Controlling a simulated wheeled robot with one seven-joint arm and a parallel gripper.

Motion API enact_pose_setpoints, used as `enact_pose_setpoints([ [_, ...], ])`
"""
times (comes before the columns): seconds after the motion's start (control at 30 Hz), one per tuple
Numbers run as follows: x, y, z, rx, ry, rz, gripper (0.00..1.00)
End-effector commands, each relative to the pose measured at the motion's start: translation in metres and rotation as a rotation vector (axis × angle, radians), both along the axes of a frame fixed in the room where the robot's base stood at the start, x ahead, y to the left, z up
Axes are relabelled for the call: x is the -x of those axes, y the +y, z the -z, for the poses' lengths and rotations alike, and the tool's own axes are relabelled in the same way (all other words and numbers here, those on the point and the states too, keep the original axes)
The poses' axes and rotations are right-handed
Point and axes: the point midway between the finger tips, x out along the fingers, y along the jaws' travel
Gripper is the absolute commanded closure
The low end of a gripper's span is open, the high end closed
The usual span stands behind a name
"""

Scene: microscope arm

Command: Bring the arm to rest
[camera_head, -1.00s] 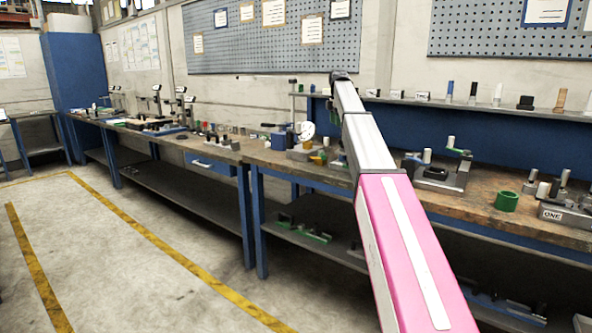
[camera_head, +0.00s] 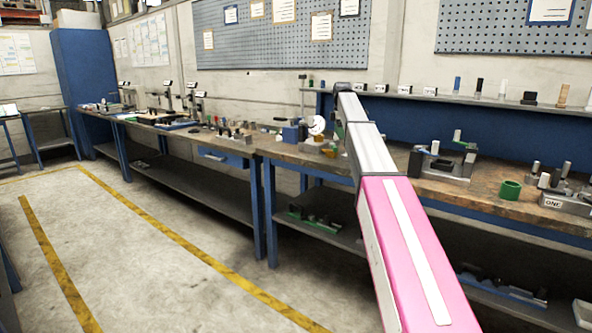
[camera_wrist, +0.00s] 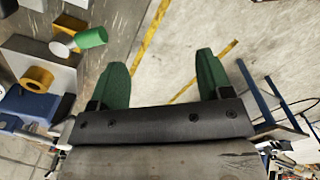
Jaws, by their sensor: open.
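My arm, with a pink lower part and a grey far part, reaches up and away in the head view, in front of the workbench (camera_head: 300,157). Its far end overlaps the back wall and shelf edge in the picture; my gripper is not clearly seen there. In the wrist view my gripper (camera_wrist: 162,75) has two green fingers spread wide apart. Nothing is between them except a view of the grey floor with its yellow line. No held object shows.
Bench items lie left in the wrist view: a green cylinder (camera_wrist: 91,38), a yellow ring (camera_wrist: 37,80) and a blue block (camera_wrist: 30,104). In the head view, a green cup (camera_head: 510,190) and fixtures stand on the bench at right. Open floor (camera_head: 130,250) lies at left.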

Motion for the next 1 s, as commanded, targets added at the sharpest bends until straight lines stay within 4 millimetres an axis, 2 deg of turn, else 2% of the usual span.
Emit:
enact_pose_setpoints([
  [0.27, 0.04, 0.0, 0.081, 0.0, 0.002, 0.173, 0.28],
  [0.37, 0.063, 0.001, 0.123, 0.001, 0.002, 0.271, 0.28],
  [0.5, 0.108, 0.001, 0.192, 0.002, 0.002, 0.449, 0.28],
  [0.7, 0.179, 0.001, 0.28, 0.002, 0.0, 0.709, 0.28],
  [0.87, 0.241, 0.002, 0.339, 0.002, 0.0, 0.918, 0.28],
  [1.0, 0.299, 0.002, 0.383, 0.003, -0.001, 1.101, 0.28],
])
